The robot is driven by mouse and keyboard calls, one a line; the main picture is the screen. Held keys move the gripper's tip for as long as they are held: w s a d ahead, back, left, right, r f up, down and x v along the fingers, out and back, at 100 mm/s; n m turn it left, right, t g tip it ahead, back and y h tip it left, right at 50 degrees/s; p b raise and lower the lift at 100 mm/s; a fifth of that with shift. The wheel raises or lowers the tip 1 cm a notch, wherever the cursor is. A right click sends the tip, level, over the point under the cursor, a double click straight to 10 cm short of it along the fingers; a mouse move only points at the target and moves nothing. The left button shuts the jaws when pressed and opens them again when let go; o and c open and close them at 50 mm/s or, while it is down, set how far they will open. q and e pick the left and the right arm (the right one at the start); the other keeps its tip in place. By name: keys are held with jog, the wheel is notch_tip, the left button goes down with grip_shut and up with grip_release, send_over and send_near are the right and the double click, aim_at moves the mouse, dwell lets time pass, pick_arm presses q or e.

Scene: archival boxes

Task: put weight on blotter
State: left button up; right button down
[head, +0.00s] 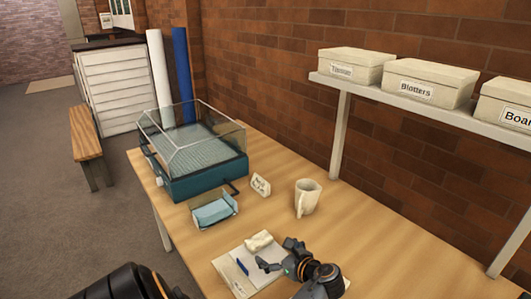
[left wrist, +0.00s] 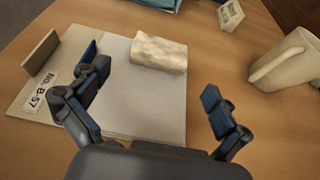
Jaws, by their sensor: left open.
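A cream, rough-surfaced block (head: 258,240), which looks like the weight, lies at the far end of a pale sheet, apparently the blotter (head: 228,262). In the left wrist view the block (left wrist: 158,54) overlaps the far edge of the sheet (left wrist: 150,100) and looks to rest on it. My left gripper (head: 275,256) is open and empty above the near part of the sheet. In the left wrist view its fingers (left wrist: 152,82) are spread, with the block beyond them, and not touching it. My right gripper is not in view.
A label (left wrist: 42,89) and tan upright piece (left wrist: 41,48) are left of the sheet. A mug (head: 307,197), a small card (head: 260,185), a tray with blue cloth (head: 214,209) and a teal clear-lidded box (head: 205,177) stand behind. Labelled boxes (head: 428,82) line the shelf.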

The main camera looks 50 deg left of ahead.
pick_arm(q)
jog(key=v, duration=0.5)
jog(key=shift+d+r, duration=0.1)
jog(key=shift+d, duration=0.25)
jog(key=shift+s, duration=0.1)
